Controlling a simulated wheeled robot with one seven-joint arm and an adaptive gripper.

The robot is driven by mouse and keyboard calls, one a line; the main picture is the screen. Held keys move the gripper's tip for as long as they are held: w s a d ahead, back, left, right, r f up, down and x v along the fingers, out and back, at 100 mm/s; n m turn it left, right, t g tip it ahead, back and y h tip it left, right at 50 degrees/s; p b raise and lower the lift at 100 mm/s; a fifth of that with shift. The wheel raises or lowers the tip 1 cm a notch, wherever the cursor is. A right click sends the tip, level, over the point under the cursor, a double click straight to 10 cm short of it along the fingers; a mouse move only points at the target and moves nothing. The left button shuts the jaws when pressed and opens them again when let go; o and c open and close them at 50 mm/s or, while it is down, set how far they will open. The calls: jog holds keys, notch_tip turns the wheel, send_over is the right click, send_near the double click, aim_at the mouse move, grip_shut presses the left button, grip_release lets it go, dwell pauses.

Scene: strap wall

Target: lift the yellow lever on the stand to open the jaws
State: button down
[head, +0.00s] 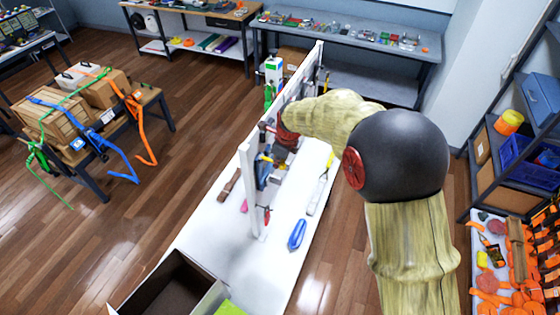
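A white upright panel stand (248,190) runs lengthwise along the white table (205,222), with several devices on its right face. A small yellow part, which looks like the yellow lever (266,158), shows on a grey and blue device (263,172) near the stand's front end. My arm reaches in from the right. My dark red gripper (286,138) is close to the stand, just above and right of the yellow part. Its fingers are too small and covered to tell open from shut, and I cannot tell whether it touches the lever. The jaws cannot be made out clearly.
A blue object (297,234) and a long pale tool (318,192) lie on the table right of the stand. An open dark box (172,287) is at the front. A strapped-box table (150,98) stands left, shelves (520,150) right. The floor between is clear.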

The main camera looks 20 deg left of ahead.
jog(key=shift+s+a+f+h, duration=0.1)
jog(key=shift+s+h, duration=0.2)
jog(key=shift+h, duration=0.1)
dwell(0.4)
jog(key=c, duration=2.2)
grip_release()
jog(key=o, duration=0.4)
jog(key=shift+a+r, duration=0.1)
jog(key=shift+r, duration=0.2)
jog(key=shift+o, duration=0.7)
jog(key=shift+w, duration=0.1)
jog(key=shift+r, duration=0.2)
jog(key=v, duration=1.1)
jog(key=shift+r, duration=0.35)
